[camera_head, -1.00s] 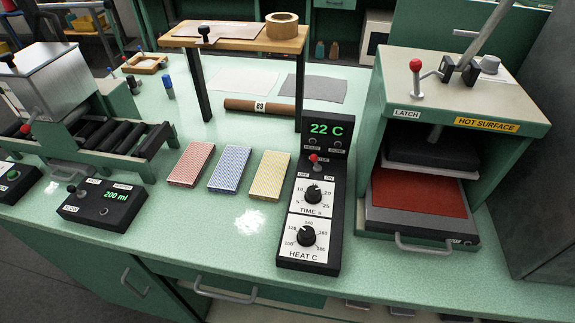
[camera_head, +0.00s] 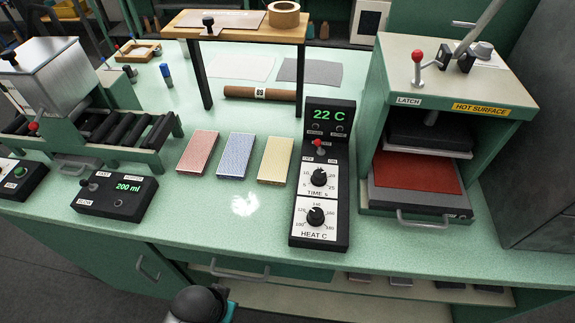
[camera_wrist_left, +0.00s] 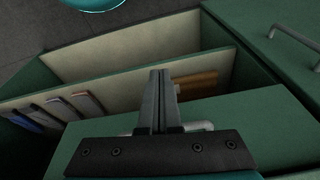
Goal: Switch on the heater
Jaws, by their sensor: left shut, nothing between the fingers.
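Below the display is a red-tipped toggle switch (camera_head: 319,146) with small labels, then a TIME dial (camera_head: 319,177) and a HEAT C dial (camera_head: 316,216). The heat press (camera_head: 450,130) has a red pad (camera_head: 418,171) and a HOT SURFACE label. My left gripper (camera_wrist_left: 160,76) is shut and empty in the left wrist view, below the counter in front of open shelves. My right gripper is not in view.
A wooden stand (camera_head: 235,27) with a tape roll is behind the box. Red, blue and yellow blocks (camera_head: 235,156) lie left of it. A second control box (camera_head: 108,195) reads 200 ml. Drawer handles (camera_head: 240,270) project from the counter front.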

